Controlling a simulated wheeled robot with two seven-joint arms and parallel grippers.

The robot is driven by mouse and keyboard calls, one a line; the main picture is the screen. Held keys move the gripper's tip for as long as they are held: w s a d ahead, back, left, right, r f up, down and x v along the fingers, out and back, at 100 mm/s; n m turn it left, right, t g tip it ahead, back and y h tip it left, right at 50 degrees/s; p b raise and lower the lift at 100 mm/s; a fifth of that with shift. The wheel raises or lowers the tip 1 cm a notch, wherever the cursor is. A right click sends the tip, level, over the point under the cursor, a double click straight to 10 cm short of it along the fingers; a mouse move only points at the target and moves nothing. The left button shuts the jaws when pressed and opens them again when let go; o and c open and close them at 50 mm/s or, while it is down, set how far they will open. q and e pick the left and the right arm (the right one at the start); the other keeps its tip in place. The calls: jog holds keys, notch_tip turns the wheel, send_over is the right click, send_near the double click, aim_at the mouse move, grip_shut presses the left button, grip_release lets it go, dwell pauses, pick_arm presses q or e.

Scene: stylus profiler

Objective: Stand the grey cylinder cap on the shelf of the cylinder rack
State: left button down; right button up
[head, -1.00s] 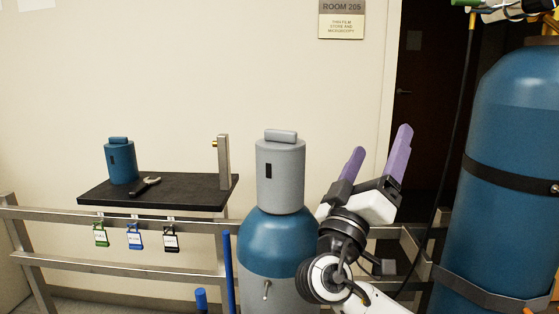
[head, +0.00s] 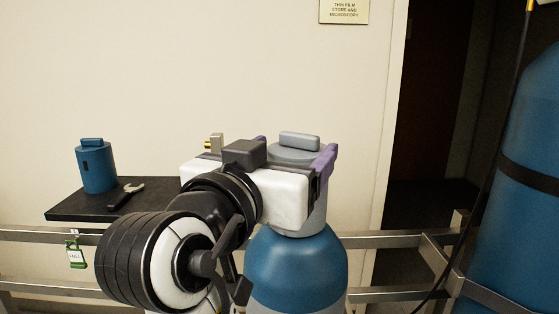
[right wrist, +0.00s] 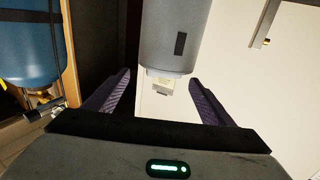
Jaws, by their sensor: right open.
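The grey cylinder cap (head: 299,141) stands upright on top of a blue-shouldered cylinder (head: 297,265). My right gripper (head: 294,150) is open, with its purple fingers to either side of the cap. In the right wrist view the cap (right wrist: 172,30) appears upside down, its handle end near the gap between the open fingers (right wrist: 162,92). I cannot tell whether a finger touches it. The black shelf (head: 75,210) of the cylinder rack (head: 385,241) is to the left, its right part hidden by my right arm. My left gripper is not in view.
A blue cap (head: 97,170) and a wrench (head: 126,194) are on the shelf. A post (head: 216,141) with a brass fitting shows behind my gripper. A large strapped blue cylinder (head: 525,215) stands at the right.

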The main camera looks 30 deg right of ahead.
aim_at(298, 140)
jog(key=shift+w+d, duration=0.3)
jog(key=shift+w, duration=0.6)
jog(key=p+x, duration=0.1)
jog(key=x, duration=0.2)
jog(key=shift+s+d+r, duration=0.1)
jog(key=shift+s+d, duration=0.05)
jog(key=shift+d, duration=0.25)
jog(key=x, duration=0.1)
jog(key=p+x, duration=0.1)
jog(key=x, duration=0.2)
jog(key=shift+w+d+r+p, duration=0.2)
jog(key=shift+w+r+p, duration=0.05)
jog(key=shift+w+p, duration=0.15)
jog(key=shift+w+d+f, duration=0.1)
jog(key=shift+w+d, duration=0.15)
jog(key=shift+d, duration=0.05)
